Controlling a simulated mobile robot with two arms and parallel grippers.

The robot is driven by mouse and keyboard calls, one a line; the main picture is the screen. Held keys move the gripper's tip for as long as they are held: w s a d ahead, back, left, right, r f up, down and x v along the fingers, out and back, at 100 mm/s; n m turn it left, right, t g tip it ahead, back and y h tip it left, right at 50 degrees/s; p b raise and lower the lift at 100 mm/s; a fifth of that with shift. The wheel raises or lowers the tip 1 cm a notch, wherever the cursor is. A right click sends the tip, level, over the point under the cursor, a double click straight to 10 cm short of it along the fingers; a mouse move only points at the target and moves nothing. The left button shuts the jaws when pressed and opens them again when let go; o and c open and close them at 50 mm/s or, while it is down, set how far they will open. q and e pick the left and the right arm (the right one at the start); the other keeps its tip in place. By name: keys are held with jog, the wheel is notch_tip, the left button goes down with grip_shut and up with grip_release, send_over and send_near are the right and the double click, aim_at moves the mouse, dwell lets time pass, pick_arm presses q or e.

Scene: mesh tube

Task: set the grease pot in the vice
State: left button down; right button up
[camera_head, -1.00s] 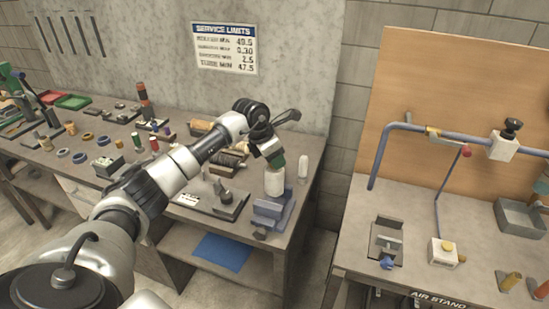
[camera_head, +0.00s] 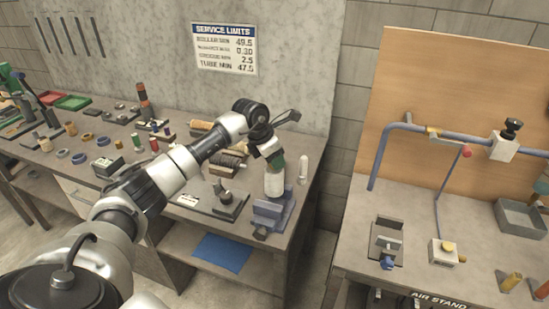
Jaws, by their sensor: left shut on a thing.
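The grease pot (camera_head: 274,184) is a pale cylinder with a green top, held nearly upright at the right end of the long bench. My left gripper (camera_head: 275,160) is shut on its upper part, coming down from above. The blue-grey vice (camera_head: 268,214) stands at the bench's front right corner. The pot's lower end overlaps the back of the vice in the head view; I cannot tell whether it sits between the jaws or just above them. My right gripper is not in view.
A small white bottle (camera_head: 303,170) stands close to the right of the pot. A dark plate with a fixture (camera_head: 226,200) lies left of the vice. A second bench on the right, across a gap, carries another small vice (camera_head: 386,240) and a blue pipe frame (camera_head: 372,165).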

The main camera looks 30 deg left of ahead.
aim_at(275, 172)
pick_arm(q)
jog(key=shift+f+b, duration=0.4)
jog(key=shift+f, duration=0.05)
dwell(0.3)
jog(key=shift+f+b, duration=1.65)
jog(key=shift+f, duration=0.5)
dwell(1.4)
jog(key=c, duration=0.7)
grip_release()
jog(key=b+v, duration=0.2)
jog(key=v, duration=0.9)
jog(key=shift+b, duration=0.4)
